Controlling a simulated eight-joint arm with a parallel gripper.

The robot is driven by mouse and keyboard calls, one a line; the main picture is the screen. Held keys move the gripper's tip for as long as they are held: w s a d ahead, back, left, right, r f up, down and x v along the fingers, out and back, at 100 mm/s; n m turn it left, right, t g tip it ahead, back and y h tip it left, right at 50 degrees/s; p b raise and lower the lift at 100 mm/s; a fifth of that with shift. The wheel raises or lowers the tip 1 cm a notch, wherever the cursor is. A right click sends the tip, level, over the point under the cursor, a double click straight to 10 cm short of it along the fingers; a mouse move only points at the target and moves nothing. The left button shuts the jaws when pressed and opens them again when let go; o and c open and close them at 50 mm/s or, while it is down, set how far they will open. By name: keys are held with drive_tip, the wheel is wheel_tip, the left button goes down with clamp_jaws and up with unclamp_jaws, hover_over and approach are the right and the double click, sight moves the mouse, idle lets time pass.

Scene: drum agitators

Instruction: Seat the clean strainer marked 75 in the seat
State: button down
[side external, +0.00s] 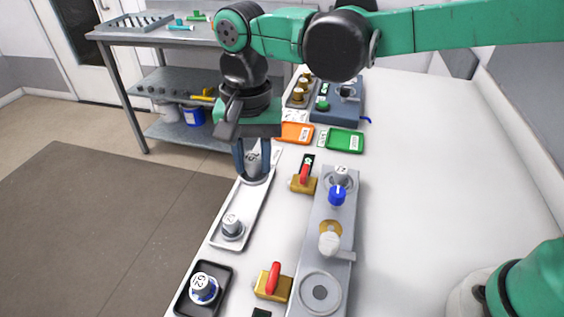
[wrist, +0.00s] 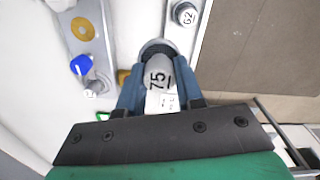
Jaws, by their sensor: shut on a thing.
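My gripper (side external: 252,165) is shut on a grey strainer (wrist: 158,72) marked 75, held upright between the blue fingers (wrist: 128,92). In the side view this strainer (side external: 256,160) is at the far end of a long white tray (side external: 226,197); I cannot tell whether it touches the tray. A grey fixture plate (side external: 343,206) lies to the right. It has a round recess (side external: 320,292) at its near end, a brass ring (side external: 330,228) with a pale capped part (side external: 328,243) in the middle, and a blue knob (side external: 337,195) beside a labelled grey part (side external: 341,174) at its far end.
Another labelled strainer (side external: 232,225) stands in the white tray. A black tray (side external: 184,303) holds a labelled piece (side external: 203,287) at the front. Two red-handled brass valves (side external: 273,283) stand between tray and plate. Orange (side external: 297,132) and green (side external: 343,141) trays lie behind. The table's right is clear.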

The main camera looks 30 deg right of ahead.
drive_tip(key=s, duration=0.7)
hover_over(320, 291)
wheel_tip(320, 291, down, 2)
drive_tip(key=shift+f, duration=3.1)
drive_tip(key=shift+f, duration=0.45)
drive_tip(key=shift+c, duration=2.4)
unclamp_jaws()
drive_tip(key=o, duration=0.3)
